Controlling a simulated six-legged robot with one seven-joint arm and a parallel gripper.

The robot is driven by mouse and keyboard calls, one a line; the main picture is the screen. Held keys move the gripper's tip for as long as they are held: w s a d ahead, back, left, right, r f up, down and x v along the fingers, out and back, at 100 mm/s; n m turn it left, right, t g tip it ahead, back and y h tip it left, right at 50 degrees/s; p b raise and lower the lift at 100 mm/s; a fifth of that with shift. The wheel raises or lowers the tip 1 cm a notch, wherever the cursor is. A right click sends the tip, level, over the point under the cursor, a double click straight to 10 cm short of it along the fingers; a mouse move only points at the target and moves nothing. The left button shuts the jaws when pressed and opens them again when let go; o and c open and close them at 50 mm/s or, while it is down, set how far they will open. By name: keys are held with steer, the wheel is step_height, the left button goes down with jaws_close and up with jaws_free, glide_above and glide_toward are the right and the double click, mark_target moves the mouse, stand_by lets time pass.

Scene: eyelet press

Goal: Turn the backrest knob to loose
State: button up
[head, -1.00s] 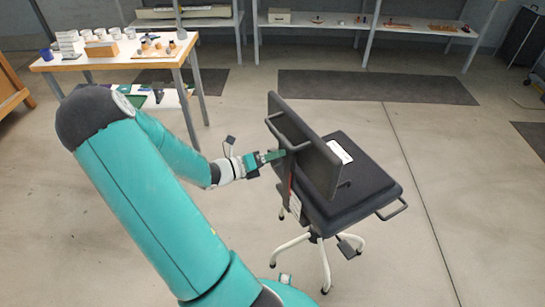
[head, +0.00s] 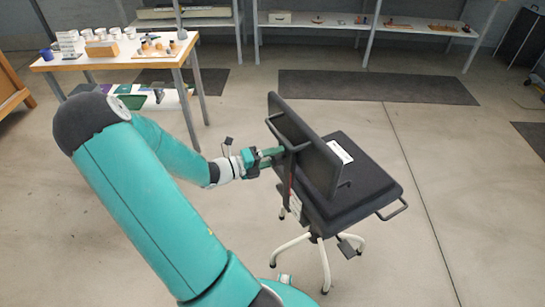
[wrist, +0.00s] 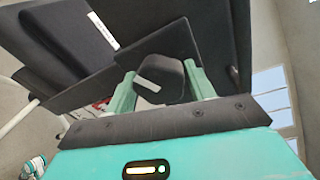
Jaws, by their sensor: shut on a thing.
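The office chair stands right of my arm in the head view, with its dark backrest (head: 306,145) upright and its back side toward my gripper. The backrest knob (wrist: 160,79) is a dark, faceted knob with a pale bar mark on its face, seen in the wrist view. My gripper (wrist: 159,92) is shut on the knob, with one green finger on each side of it. In the head view my gripper (head: 274,156) reaches the back of the chair, and the knob cannot be made out there.
The dark seat (head: 355,185) carries a white label, and a loop handle (head: 393,210) sticks out at its side. White legs (head: 325,265) spread below. A table (head: 120,60) with cups and small items stands at the back left. The floor to the right is clear.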

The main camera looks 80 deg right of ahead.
steer(key=shift+w, duration=0.1)
steer(key=o, duration=0.9)
steer(key=shift+o, duration=0.2)
steer(key=shift+a, duration=0.1)
steer(key=v, duration=1.3)
steer(key=shift+w+a, duration=0.2)
steer(key=shift+w, duration=0.05)
steer(key=shift+a+r, duration=0.1)
steer(key=shift+r, duration=0.05)
